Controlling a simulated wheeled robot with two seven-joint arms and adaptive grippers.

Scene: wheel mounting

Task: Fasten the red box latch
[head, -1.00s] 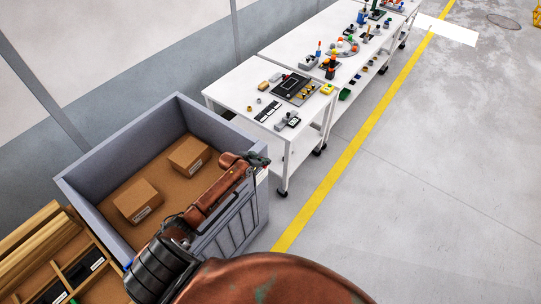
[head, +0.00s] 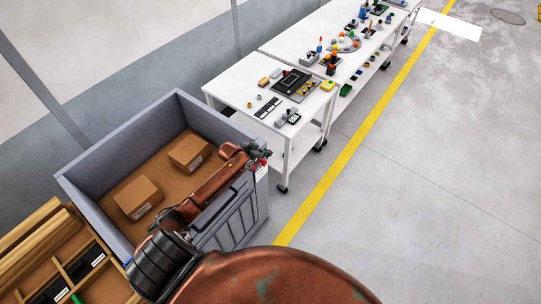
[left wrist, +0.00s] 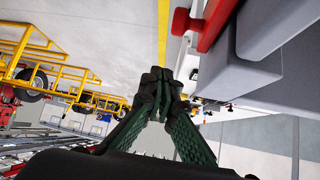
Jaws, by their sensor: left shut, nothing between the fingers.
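The large grey box (head: 232,222) stands open at the left in the head view, with its near right corner beside my left gripper (head: 260,157). A small red part (head: 268,153), which looks like the latch, shows at the fingertips by that corner. In the left wrist view the red latch (left wrist: 216,24) is a bar angled along the grey box wall (left wrist: 238,82), at the upper right. My left gripper also shows there (left wrist: 160,76), with its dark green fingers shut and empty, below and left of the red bar. Contact cannot be told. My right gripper is not in view.
Two cardboard boxes (head: 138,197) (head: 189,152) lie inside the grey box. White tables (head: 228,94) with parts stand behind it. A wooden rack (head: 40,245) is at the lower left. The floor right of the yellow line (head: 340,155) is clear.

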